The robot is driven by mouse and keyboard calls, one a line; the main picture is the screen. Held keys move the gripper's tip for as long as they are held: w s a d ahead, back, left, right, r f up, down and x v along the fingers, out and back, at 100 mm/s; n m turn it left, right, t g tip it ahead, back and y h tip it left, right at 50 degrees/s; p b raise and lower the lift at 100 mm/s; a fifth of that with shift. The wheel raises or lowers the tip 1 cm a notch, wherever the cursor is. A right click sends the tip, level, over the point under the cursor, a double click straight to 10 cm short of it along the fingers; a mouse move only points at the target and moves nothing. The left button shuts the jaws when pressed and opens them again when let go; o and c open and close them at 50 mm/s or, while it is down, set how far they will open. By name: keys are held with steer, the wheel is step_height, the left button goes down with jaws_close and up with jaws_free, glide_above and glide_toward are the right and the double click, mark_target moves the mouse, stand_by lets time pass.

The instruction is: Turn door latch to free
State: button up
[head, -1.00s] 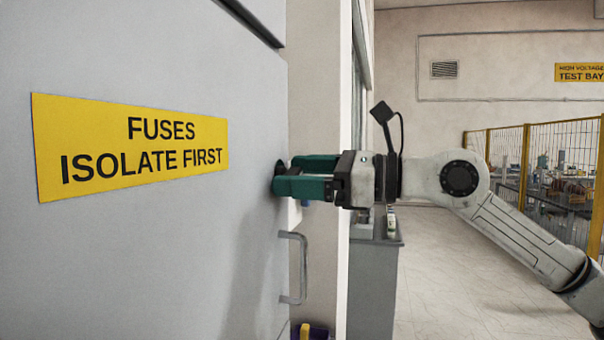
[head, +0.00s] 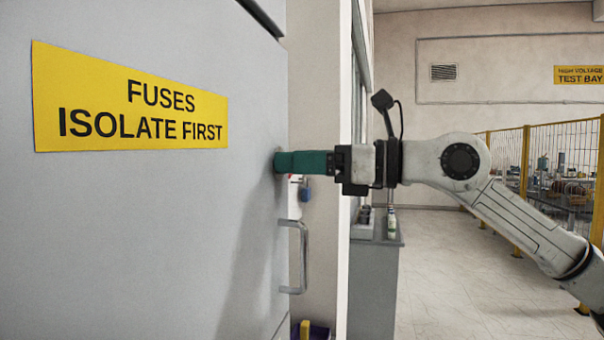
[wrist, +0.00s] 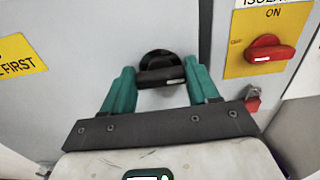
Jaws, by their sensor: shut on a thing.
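The black door latch (wrist: 160,79) is a round knob with a crossbar on the grey door (wrist: 90,35). In the wrist view the bar lies nearly level. My gripper (wrist: 159,70) is shut on the latch, with one teal finger at each end of the bar. In the head view my gripper (head: 280,162) reaches in from the right to the edge of the door (head: 150,230). There the fingers line up as one and hide most of the latch. The door looks shut.
A grey pull handle (head: 302,258) sticks out below the latch. A yellow sign (head: 130,110) is on the door. In the wrist view a red rotary switch (wrist: 268,54) on a yellow plate sits to the right.

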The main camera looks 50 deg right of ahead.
stand_by(0.3)
steer(key=o, duration=1.1)
steer(key=shift+c, duration=0.2)
steer(key=shift+s, duration=0.1)
steer(key=b+v, duration=0.3)
steer(key=v, duration=0.7)
steer(key=shift+s, duration=0.3)
steer(key=shift+d, duration=0.15)
